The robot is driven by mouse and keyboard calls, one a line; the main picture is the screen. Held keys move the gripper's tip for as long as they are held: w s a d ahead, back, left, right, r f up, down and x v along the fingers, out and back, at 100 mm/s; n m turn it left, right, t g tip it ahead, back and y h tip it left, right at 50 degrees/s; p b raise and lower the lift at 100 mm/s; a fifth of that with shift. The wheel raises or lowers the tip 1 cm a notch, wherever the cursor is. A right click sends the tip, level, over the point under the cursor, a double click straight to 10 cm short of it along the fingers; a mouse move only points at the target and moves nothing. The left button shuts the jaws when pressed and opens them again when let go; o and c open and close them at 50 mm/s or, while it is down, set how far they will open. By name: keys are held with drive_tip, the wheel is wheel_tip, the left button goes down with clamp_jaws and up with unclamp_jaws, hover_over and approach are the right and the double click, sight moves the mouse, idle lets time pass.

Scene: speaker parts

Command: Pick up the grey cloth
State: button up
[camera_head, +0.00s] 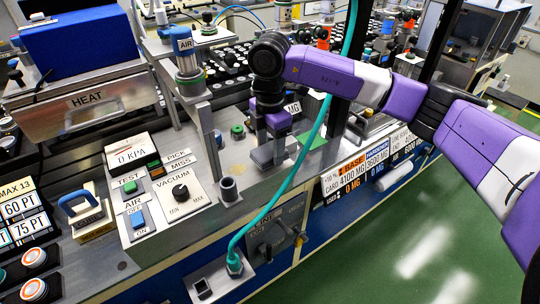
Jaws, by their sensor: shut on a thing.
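My gripper (267,155) points down over the grey metal worktop, just right of the vacuum panel. Its jaws are shut on a small grey thing, which I take to be the grey cloth (287,150). The cloth is close to the worktop, and its edges blend with the grey surface and the fingers. I cannot tell whether it still touches the worktop. My wrist and the fingers hide part of it.
A metal post and bracket (203,120) stand close left of my gripper. A vacuum control panel (165,195) and a short dark cylinder (228,190) are nearby. A teal hose (300,165) hangs in front of my gripper. A green pad (310,138) lies to the right.

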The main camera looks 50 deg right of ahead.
sight(270, 150)
wheel_tip(270, 150, up, 17)
drive_tip(key=b, duration=0.2)
drive_tip(key=o, duration=0.7)
drive_tip(key=c, duration=1)
